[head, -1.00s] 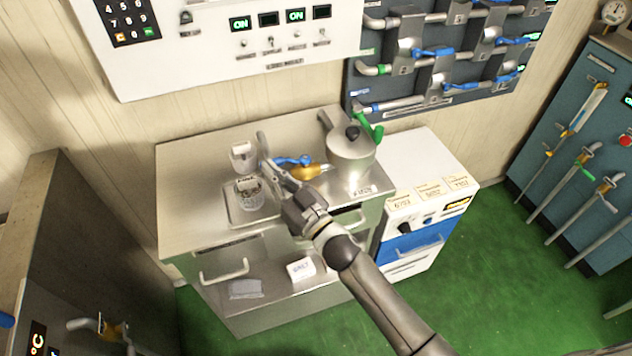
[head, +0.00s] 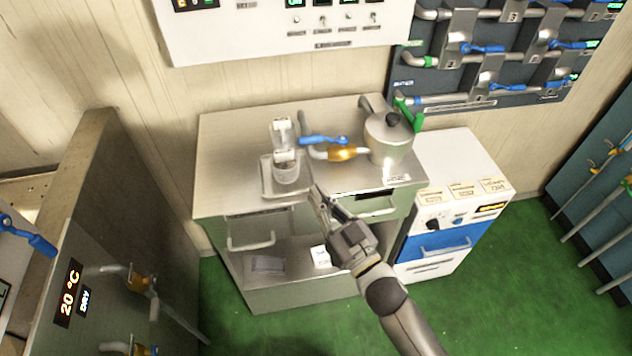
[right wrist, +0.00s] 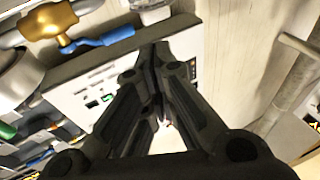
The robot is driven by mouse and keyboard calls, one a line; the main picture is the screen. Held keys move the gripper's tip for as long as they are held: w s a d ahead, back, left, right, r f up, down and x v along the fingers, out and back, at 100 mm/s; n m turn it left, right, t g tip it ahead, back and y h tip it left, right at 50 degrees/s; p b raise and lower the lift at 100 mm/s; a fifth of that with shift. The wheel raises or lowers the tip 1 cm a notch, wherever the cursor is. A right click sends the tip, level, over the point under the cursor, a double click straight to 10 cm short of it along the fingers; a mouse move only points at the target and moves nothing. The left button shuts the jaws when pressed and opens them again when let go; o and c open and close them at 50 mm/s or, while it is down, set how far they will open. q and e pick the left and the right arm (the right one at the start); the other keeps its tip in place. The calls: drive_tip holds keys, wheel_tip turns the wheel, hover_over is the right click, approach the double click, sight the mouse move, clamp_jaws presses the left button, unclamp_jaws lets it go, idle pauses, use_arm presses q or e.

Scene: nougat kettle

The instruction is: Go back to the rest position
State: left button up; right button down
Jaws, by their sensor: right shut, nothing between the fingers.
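My right gripper (head: 322,200) is shut and empty in the head view, in front of the steel counter's (head: 225,150) front edge. Its shut fingers (right wrist: 155,60) fill the middle of the right wrist view. The counter holds a clear jar (head: 286,172) on a square tray (head: 266,188), under a white-topped dispenser. To the right of it are a brass valve with a blue lever (head: 324,140) and a steel kettle (head: 390,145). The brass valve (right wrist: 52,20) also shows at the upper left of the right wrist view. My left gripper is not in view.
A white and blue cabinet (head: 440,245) stands right of the counter. A metal partition with a 20 °C display (head: 68,292) and pipes is at the left. A valve panel (head: 490,70) and a white switch panel (head: 290,35) hang on the wall. Green floor (head: 520,270) is clear at the lower right.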

drive_tip(key=s+d+f+m+g+h, duration=0.1)
drive_tip(key=s+d+f+g+h, duration=0.2)
drive_tip(key=f, duration=1)
drive_tip(key=s+d+f+m+g+h, duration=0.15)
drive_tip(key=s+d+f, duration=0.3)
drive_tip(key=f, duration=0.75)
drive_tip(key=s+d+f+g+h, duration=0.3)
drive_tip(key=s+d+f, duration=0.15)
drive_tip(key=f, duration=0.85)
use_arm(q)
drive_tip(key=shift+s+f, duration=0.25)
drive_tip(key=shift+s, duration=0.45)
use_arm(e)
drive_tip(key=s+d+f+g+h, duration=0.1)
drive_tip(key=s+d+f+g, duration=0.2)
drive_tip(key=s, duration=0.6)
drive_tip(key=s+d+f+m+g+h, duration=0.1)
drive_tip(key=s+d+f+g, duration=0.1)
drive_tip(key=s+f, duration=0.6)
drive_tip(key=s+d+f+g+h, duration=0.1)
drive_tip(key=s+d+f+g, duration=0.2)
drive_tip(key=s, duration=0.9)
wheel_tip(320, 180, down, 3)
drive_tip(key=shift+d+r+g, duration=0.1)
drive_tip(key=shift+d+g, duration=0.25)
drive_tip(key=shift+d, duration=0.55)
drive_tip(key=shift+m, duration=0.25)
